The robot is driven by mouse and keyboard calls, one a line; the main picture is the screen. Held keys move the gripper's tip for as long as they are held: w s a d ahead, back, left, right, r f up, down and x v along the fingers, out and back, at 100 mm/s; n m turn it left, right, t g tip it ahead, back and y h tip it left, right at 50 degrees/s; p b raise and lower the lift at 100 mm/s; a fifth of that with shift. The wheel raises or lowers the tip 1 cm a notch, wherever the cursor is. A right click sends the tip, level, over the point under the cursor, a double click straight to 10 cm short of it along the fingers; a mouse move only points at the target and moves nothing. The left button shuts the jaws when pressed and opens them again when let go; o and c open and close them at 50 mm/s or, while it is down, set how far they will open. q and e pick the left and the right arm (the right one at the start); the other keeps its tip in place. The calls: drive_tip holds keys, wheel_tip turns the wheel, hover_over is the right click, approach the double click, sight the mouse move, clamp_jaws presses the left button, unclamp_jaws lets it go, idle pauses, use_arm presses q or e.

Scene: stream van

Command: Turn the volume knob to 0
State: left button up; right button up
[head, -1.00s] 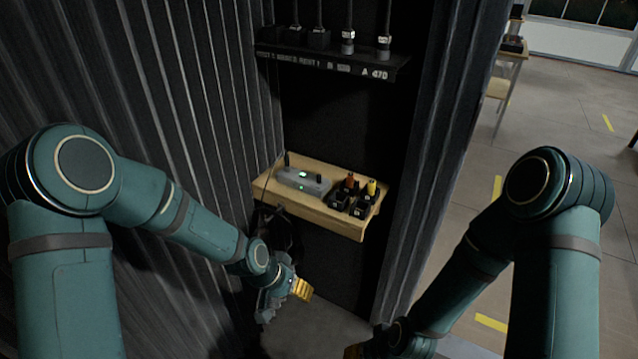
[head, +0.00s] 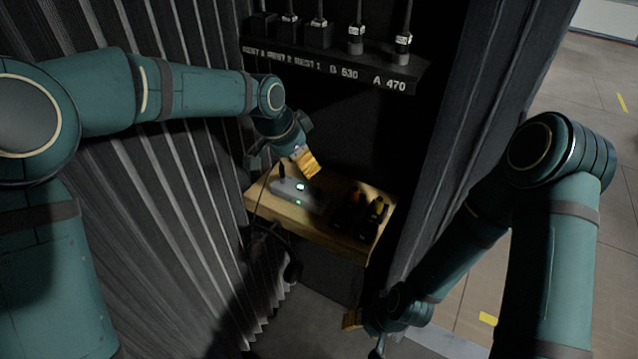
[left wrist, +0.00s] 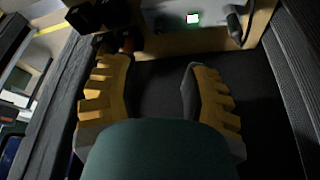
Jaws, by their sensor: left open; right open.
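A grey box-shaped device (head: 315,197) with green lights sits on the wooden shelf (head: 262,205). It also shows at the top of the left wrist view (left wrist: 170,12), with a lit display. I cannot make out a volume knob clearly. My left gripper (head: 308,163) is just above and behind the device in the head view, apart from it as far as I can tell. In the left wrist view its yellow fingers (left wrist: 158,88) are spread with nothing between them. My right gripper (head: 351,319) is low, below the shelf, and mostly hidden behind its own arm.
Black holders with orange and yellow items (head: 362,208) stand at the shelf's right. A labelled rack (head: 335,72) with several microphones hangs above. A corrugated wall (head: 190,220) is close on the left, and a dark panel (head: 470,110) stands on the right.

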sight(319, 190)
use_arm(q)
drive_tip(key=b+x, duration=0.1)
drive_tip(key=x, duration=0.5)
drive_tip(key=b+x, duration=0.1)
drive_tip(key=x, duration=0.6)
drive_tip(key=shift+s+a, duration=0.1)
drive_tip(key=shift+s, duration=0.15)
clamp_jaws()
